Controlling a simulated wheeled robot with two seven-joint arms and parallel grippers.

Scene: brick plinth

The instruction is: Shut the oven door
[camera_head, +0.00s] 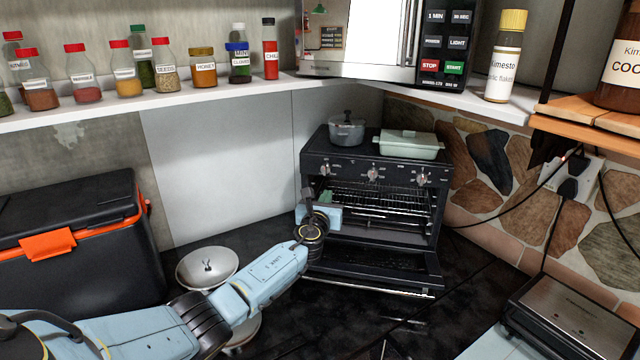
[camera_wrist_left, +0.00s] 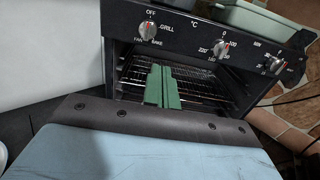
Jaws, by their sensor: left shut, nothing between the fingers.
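The black oven (camera_head: 384,177) stands on the dark counter, with its front knobs and wire racks showing. Its door (camera_head: 370,268) is open, folded down low in front of the cavity. In the left wrist view the oven's control panel (camera_wrist_left: 190,32) is across the top and the door is not clearly seen. My left gripper (camera_head: 325,196) is at the left part of the oven opening, above the lowered door. Its green fingers (camera_wrist_left: 162,86) are shut together, empty, in front of the racks. I cannot tell whether they touch anything. My right gripper is not in view.
A pot (camera_head: 347,130) and a pale green dish (camera_head: 408,145) sit on the oven. A black and orange cooler (camera_head: 75,245) stands at left, beside metal bowls (camera_head: 207,268). A metal appliance (camera_head: 575,325) is at lower right. A shelf with jars and a microwave hangs above.

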